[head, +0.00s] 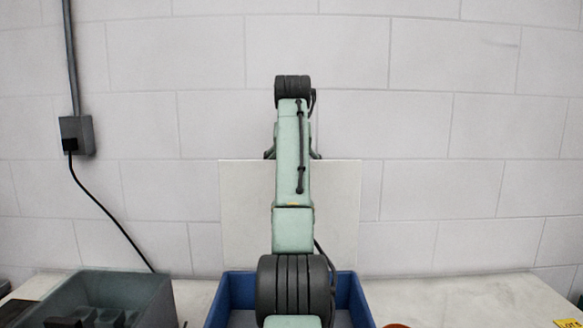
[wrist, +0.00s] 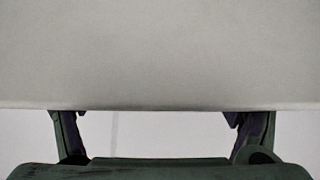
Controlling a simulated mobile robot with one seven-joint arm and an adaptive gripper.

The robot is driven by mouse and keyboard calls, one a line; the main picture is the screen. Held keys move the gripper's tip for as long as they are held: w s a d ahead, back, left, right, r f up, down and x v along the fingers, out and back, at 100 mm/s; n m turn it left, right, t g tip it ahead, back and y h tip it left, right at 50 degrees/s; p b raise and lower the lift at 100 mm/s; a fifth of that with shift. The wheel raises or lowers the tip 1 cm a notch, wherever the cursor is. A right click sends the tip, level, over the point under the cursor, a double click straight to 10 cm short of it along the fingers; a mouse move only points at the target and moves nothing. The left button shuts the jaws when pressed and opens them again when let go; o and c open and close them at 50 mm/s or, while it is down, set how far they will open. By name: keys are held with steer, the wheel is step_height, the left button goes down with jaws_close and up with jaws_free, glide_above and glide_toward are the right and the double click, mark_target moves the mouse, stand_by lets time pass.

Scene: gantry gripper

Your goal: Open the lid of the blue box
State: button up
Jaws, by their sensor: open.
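The blue box (head: 232,293) stands on the table at the bottom centre of the head view, its top open between the visible walls. A pale grey flat panel, seemingly its lid (head: 338,215), stands upright at the back of the box, in front of the wall. In the wrist view the lid (wrist: 160,55) fills the upper part, with a straight edge across the picture. My gripper (wrist: 156,116) is open, its two fingers wide apart at that edge with nothing visible between them. I cannot tell whether the fingertips touch the lid. My arm hides the lid's middle and much of the box.
A grey-green bin (head: 150,292) with dark items stands left of the box. An orange rim (head: 396,325) shows at the bottom edge, right of the box. A yellow label (head: 567,323) lies at the far right. The table (head: 470,297) right of the box looks mostly clear.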

steer(key=shift+a+r, duration=0.1)
steer(key=shift+r, duration=0.25)
steer(key=v, duration=1.2)
steer(key=shift+s+f, duration=0.15)
steer(key=shift+f, duration=0.1)
